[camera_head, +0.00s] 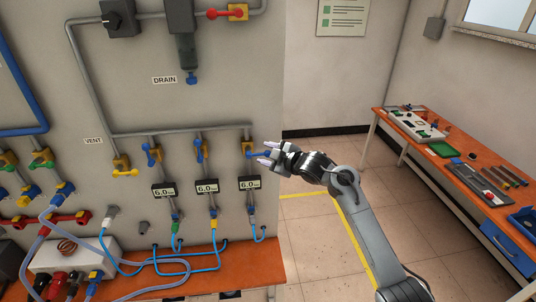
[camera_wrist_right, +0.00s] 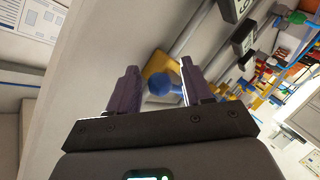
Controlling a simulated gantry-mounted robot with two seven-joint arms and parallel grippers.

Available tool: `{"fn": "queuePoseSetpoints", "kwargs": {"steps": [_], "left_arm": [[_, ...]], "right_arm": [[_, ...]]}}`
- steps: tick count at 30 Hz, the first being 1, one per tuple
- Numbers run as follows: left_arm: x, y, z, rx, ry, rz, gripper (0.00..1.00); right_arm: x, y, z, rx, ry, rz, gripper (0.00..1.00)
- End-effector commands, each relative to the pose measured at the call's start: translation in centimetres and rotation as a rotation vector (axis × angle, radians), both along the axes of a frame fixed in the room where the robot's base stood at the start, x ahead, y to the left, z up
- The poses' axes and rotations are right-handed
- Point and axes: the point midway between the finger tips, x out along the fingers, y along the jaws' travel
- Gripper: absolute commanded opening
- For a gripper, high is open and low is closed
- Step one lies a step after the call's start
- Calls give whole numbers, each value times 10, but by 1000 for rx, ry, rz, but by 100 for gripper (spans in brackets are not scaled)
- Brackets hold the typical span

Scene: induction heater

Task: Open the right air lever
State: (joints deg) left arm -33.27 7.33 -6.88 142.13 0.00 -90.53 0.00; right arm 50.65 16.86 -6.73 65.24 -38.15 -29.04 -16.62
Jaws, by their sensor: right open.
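The right air lever (camera_head: 254,154) is a blue handle on the yellow valve (camera_head: 246,148) at the right end of the row under the grey pipe. It points sideways to the right, toward my gripper. My right gripper (camera_head: 265,153) is open at this lever, its fingers pointing at the panel. In the right wrist view, the lever's round blue knob (camera_wrist_right: 159,87) shows between the two open fingers (camera_wrist_right: 160,85), with the yellow valve body (camera_wrist_right: 160,66) behind. The right-hand finger partly covers the handle; I cannot tell whether they touch. My left gripper is not in view.
Two similar blue levers, the middle one (camera_head: 200,152) and the left one (camera_head: 152,156), sit along the same panel. Blue hoses run to the orange bench (camera_head: 255,277). The floor right of the panel is clear.

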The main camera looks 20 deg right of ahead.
Motion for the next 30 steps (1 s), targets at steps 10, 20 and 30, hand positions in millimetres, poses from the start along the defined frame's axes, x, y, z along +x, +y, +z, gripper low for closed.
{"fn": "queuePoseSetpoints", "kwargs": {"steps": [10, 20, 30], "left_arm": [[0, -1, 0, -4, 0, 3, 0], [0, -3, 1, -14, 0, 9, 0], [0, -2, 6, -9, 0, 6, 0]], "right_arm": [[0, 0, 0, 1, 0, 0, 5], [0, -1, 1, -2, 1, -1, 0], [0, -1, 5, -36, 6, -1, 0]]}}
